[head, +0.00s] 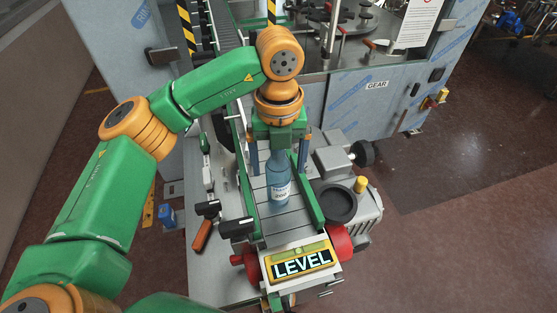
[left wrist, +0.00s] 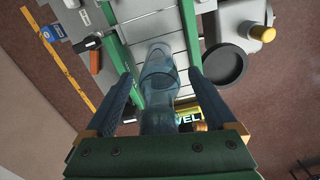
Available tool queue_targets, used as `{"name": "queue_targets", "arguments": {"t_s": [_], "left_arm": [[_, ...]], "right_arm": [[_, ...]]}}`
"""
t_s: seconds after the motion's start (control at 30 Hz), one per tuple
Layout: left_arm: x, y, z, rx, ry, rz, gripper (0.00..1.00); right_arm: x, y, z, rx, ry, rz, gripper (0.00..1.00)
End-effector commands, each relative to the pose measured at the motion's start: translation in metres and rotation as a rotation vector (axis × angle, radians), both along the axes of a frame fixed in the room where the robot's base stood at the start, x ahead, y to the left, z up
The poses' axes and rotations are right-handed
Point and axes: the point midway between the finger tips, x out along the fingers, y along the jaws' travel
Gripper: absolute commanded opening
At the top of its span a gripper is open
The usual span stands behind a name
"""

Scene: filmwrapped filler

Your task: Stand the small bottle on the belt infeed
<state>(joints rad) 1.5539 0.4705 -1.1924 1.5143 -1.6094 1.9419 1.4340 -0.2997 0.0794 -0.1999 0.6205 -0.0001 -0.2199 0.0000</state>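The small bottle (head: 279,185) is translucent blue with a pale label. It stands upright on the grey slatted belt infeed (head: 277,228), between the green side rails. My left gripper (head: 278,160) is above the belt with its fingers spread on either side of the bottle's upper part. In the left wrist view the bottle (left wrist: 158,85) lies between the two open blue fingers (left wrist: 162,82), with a gap showing on both sides. The gripper body hides part of the bottle's top. My right gripper is not in view.
A panel reading LEVEL (head: 300,262) is at the belt's near end. A round black dish (head: 336,203) and a yellow knob (head: 360,184) are right of the belt. An orange-handled lever (head: 202,235) is to its left. A machine cabinet (head: 375,100) stands behind.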

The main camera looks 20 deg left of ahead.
Motion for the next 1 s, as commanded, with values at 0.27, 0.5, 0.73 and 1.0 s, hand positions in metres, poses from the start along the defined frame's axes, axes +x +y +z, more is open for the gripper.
{"name": "queue_targets", "arguments": {"t_s": [0.27, 0.5, 0.73, 1.0], "left_arm": [[0.001, 0.000, 0.010, 0.001, -0.004, 0.001, 0.90], [0.001, 0.000, 0.077, 0.001, -0.008, 0.003, 0.90], [0.000, -0.001, 0.118, 0.001, -0.003, 0.000, 0.90], [0.000, -0.001, 0.124, 0.000, -0.001, -0.002, 0.90]], "right_arm": [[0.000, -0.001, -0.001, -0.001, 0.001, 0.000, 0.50], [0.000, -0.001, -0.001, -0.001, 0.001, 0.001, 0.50], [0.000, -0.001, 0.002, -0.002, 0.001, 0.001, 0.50], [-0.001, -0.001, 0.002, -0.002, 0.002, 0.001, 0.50]]}}
